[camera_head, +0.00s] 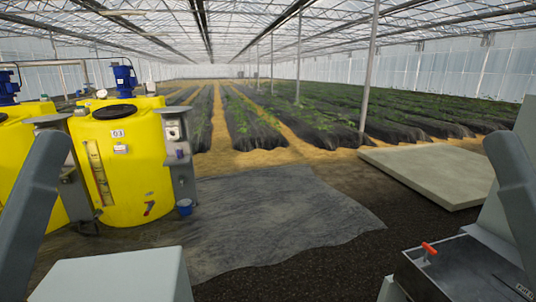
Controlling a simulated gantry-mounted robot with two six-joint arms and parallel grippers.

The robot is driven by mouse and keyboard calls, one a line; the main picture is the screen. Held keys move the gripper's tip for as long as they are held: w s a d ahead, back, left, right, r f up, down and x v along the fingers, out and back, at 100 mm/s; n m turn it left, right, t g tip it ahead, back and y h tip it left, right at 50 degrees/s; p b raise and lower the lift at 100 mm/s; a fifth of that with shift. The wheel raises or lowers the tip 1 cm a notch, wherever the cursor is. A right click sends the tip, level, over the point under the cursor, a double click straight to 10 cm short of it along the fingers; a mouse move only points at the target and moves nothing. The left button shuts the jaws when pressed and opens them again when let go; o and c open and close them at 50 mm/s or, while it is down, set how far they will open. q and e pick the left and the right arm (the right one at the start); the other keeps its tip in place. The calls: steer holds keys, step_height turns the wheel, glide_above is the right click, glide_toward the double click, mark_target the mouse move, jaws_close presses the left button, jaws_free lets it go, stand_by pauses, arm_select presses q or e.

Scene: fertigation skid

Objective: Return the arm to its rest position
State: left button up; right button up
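Neither of my grippers shows in the head view. A grey link of my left arm (30,215) rises at the left edge, and a grey link of my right arm (517,185) rises at the right edge. Both links run out of the bottom or side of the picture, so the hands and anything in them are hidden.
Yellow tanks (138,185) with a blue motor (124,76) stand at the left, with a small blue cup (184,206) beside them. A dark sheet (275,215) covers the middle floor. A pale slab (430,175) and an open metal bin (470,268) with a red-handled item (429,248) are right.

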step_height(320, 180, up, 32)
steer(key=p, duration=2.9)
steer(key=shift+f, duration=0.1)
